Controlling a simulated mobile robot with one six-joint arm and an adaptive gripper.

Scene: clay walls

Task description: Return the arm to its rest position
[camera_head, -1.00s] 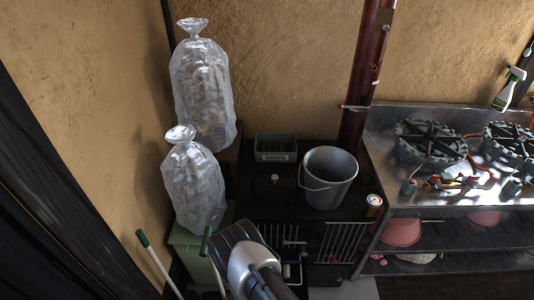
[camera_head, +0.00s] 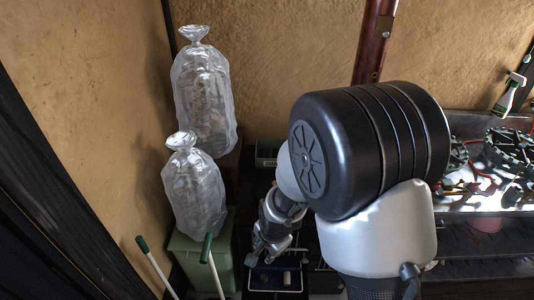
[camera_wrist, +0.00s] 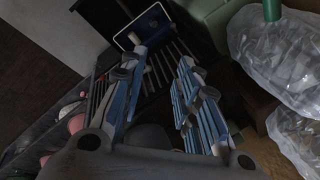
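My arm fills the middle and right of the head view, bent with a large black joint close to the camera. My gripper (camera_head: 262,252) hangs small at the lower middle, in front of the dark stand and just above a blue tray. In the wrist view its two blue-grey fingers (camera_wrist: 160,68) stand apart, with nothing held between them. The arm hides the metal bucket and much of the dark stand.
Two clear filled bags (camera_head: 203,90) (camera_head: 193,188) stand at the left, the nearer on a green bin (camera_head: 187,256). A blue tray (camera_head: 268,283) with small items lies low.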

